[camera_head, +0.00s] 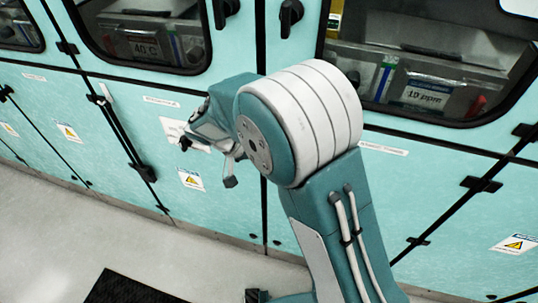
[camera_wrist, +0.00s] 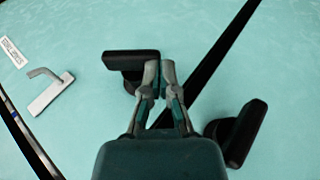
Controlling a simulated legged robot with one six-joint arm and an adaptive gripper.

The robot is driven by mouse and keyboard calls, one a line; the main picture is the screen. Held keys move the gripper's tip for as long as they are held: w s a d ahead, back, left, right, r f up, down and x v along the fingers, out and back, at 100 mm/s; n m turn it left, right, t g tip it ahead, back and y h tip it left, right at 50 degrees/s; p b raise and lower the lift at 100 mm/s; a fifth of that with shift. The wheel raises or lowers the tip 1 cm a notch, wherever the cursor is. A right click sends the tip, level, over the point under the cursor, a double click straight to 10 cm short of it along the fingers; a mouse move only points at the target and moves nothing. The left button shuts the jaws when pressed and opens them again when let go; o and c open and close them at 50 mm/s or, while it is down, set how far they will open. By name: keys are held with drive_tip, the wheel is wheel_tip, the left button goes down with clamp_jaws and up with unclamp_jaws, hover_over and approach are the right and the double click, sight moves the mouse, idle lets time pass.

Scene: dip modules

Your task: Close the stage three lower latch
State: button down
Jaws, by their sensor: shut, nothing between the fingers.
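My gripper (camera_wrist: 159,70) is shut and empty, its two fingertips close together in the wrist view. A black latch (camera_wrist: 122,58) lies just left of the fingertips. Its bar runs roughly across the picture, and whether the fingers touch it is unclear. A second black latch (camera_wrist: 240,133) sits to the right of the gripper, beyond a dark door seam, with its bar tilted. No readable label ties either latch to stage three.
A grey lever handle (camera_wrist: 48,88) on a pale plate is left in the wrist view, near a small label. The head view shows teal cabinets with windows (camera_head: 145,35), upper black latches (camera_head: 290,14), warning stickers (camera_head: 191,179) and a dark floor mat (camera_head: 130,288).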

drive_tip(key=shift+f, duration=0.85)
drive_tip(key=shift+r, duration=0.1)
idle(0.4)
